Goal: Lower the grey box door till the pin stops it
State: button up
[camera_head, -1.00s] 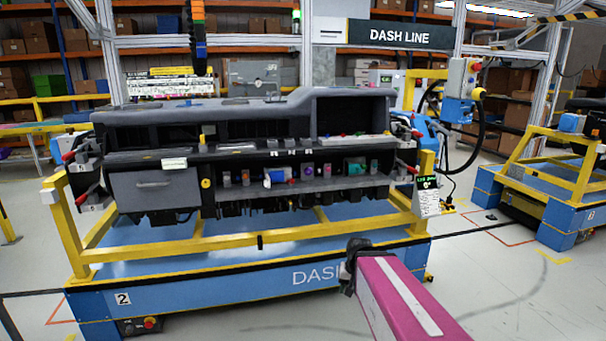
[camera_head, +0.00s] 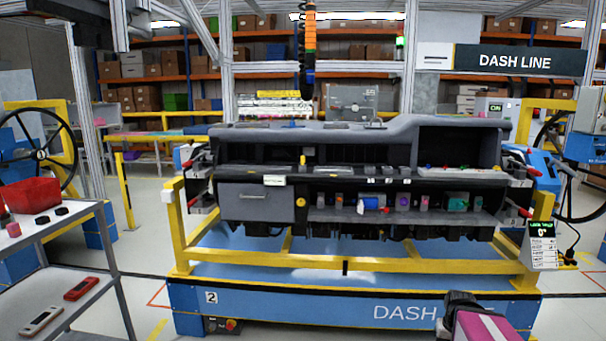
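The grey box door (camera_head: 257,203) is on the left of the dashboard module, with a handle on its face. It looks upright and shut in its opening. A small yellow knob (camera_head: 300,202) sits by its right edge. I cannot make out a separate stop pin. My arm shows at the bottom right as a pink link with a black end (camera_head: 460,299), well apart from the door and in front of the blue cart. Gripper fingers cannot be made out there, nor whether they hold anything.
The dashboard (camera_head: 340,140) rests on a yellow frame (camera_head: 420,266) over a blue cart (camera_head: 270,305). A small display (camera_head: 543,229) hangs at the frame's right and seems to read 0°. A grey shelf trolley (camera_head: 95,285) with a red bin (camera_head: 33,193) stands at left. Floor between trolley and cart is clear.

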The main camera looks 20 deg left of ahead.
aim_at(237, 202)
jog(key=u, duration=1.55)
